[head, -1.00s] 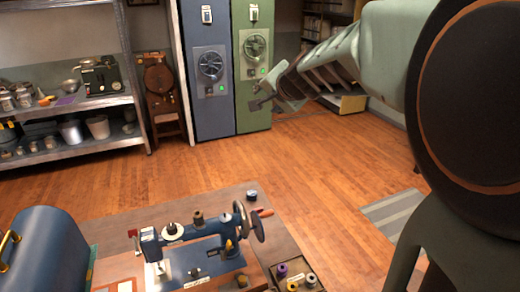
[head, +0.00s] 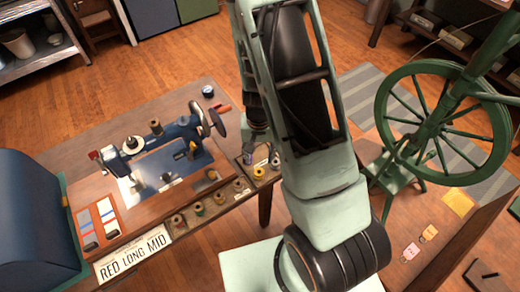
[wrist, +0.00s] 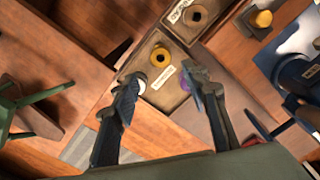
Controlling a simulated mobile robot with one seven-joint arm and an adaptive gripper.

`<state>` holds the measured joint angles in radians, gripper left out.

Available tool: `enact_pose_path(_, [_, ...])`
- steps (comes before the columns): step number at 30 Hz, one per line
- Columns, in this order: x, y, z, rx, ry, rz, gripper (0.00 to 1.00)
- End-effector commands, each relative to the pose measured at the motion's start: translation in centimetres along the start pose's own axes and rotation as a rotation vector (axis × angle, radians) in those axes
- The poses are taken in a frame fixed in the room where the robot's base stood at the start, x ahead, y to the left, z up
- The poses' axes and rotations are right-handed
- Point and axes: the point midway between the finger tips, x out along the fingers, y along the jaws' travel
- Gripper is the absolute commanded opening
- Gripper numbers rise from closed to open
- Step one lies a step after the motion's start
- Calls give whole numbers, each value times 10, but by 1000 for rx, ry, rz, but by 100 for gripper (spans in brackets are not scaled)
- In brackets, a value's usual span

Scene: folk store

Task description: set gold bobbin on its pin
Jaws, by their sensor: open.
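The gold bobbin (wrist: 161,57) sits in a compartment of a small labelled tray (wrist: 175,98). In the wrist view it lies a little beyond the fingertips of my gripper (wrist: 160,80), between their lines and apart from both. My gripper is open and empty. I cannot tell which pin is meant.
A blue sewing machine (head: 180,140) stands on the table left of my arm. A blue domed case (head: 35,210) is at left, a green spinning wheel (head: 445,125) at right.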

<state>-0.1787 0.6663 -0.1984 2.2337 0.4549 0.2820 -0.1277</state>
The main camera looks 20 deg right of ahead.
Motion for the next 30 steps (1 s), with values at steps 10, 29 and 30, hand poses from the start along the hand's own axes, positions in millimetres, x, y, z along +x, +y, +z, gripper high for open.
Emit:
enact_pose_path(10, [23,0,-1,0,2,0,42])
enact_pose_path(29, [86,0,-2,2,4,0,42])
enact_pose_path(30, [90,0,-2,2,4,0,42])
